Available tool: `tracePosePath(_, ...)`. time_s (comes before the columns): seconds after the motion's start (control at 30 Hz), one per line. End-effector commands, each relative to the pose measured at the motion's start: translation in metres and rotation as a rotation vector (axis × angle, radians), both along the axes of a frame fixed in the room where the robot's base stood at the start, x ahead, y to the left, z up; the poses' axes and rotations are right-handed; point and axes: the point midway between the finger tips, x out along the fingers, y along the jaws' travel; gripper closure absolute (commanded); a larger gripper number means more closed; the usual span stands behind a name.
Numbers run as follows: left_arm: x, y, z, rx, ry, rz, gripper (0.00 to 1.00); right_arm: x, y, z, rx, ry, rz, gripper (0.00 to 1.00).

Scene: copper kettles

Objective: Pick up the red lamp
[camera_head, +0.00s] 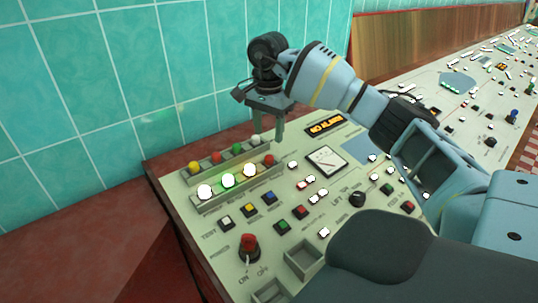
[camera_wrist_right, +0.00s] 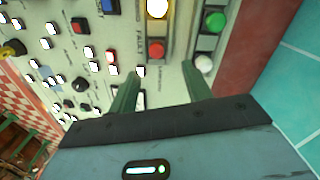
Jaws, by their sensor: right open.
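A second red lamp (camera_head: 215,157) is in the back row, between a yellow and a green lamp. My right gripper (camera_head: 266,133) points down above the right ends of both rows. It is open and empty, also in the right wrist view (camera_wrist_right: 162,70), with its fingers apart. The red lamp stands in its holder, and no finger visibly grips it. My left gripper is not in view.
The back row also holds a yellow lamp (camera_head: 194,168), a green lamp (camera_head: 237,149) and a pale lamp (camera_head: 255,140). A red knob (camera_head: 249,243) and an empty square bin (camera_head: 304,258) are nearer. A teal tiled wall (camera_head: 90,70) stands behind the console.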

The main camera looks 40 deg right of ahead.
Motion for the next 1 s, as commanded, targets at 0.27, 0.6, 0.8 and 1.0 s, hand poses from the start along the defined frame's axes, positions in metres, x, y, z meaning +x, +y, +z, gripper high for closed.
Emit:
tracePosePath(0.27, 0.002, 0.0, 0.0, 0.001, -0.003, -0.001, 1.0, -0.001, 0.0, -0.023, 0.0, 0.002, 0.0, 0.51)
tracePosePath(0.6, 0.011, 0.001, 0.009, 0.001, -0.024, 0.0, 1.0, -0.008, 0.002, -0.053, -0.001, 0.003, 0.0, 0.51)
tracePosePath(0.8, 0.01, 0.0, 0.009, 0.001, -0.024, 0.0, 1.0, -0.007, 0.003, -0.073, 0.0, 0.002, -0.001, 0.51)
tracePosePath(1.0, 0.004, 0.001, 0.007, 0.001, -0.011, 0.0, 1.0, -0.007, 0.003, -0.074, 0.0, 0.0, 0.0, 0.51)
